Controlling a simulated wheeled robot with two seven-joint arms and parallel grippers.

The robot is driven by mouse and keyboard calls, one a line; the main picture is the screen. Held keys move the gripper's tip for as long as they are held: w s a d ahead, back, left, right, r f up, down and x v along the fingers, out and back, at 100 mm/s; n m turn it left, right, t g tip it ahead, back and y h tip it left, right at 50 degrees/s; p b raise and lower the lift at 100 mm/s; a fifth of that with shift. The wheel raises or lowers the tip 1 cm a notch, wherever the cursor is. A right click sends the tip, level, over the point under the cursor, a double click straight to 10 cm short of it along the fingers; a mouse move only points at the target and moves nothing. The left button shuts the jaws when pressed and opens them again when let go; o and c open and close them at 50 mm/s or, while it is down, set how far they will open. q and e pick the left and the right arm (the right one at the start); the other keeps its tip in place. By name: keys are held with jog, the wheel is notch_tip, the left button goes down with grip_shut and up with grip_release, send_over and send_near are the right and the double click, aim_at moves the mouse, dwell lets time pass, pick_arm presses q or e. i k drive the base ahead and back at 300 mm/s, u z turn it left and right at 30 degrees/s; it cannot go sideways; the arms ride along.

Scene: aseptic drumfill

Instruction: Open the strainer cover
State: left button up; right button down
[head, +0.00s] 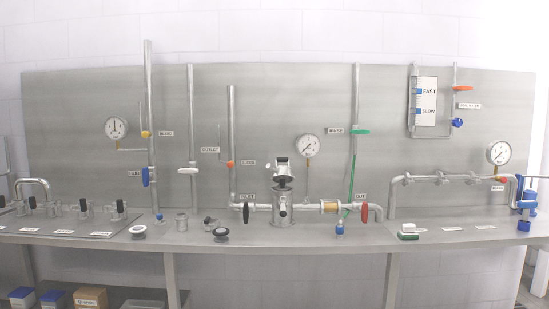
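The likely strainer (283,212) is a short metal vessel standing on the bench near the middle, in line with the horizontal pipe. Above its body is a dark-topped collar (283,184). A light metal piece with a dark mark (281,163) stands tilted over the collar and may be the cover; its exact position and fastening are too small to tell. Neither of my grippers shows in the head view.
A gauge (307,147) hangs behind the vessel, to the right. A green hose (351,182) runs down to its right. A black-and-white round part (221,233) lies front left. The bench (300,239) is mostly clear directly in front of the vessel.

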aim_at(279, 173)
jog(key=u, duration=0.5)
jog(key=i, duration=0.75)
jog(key=u, duration=0.35)
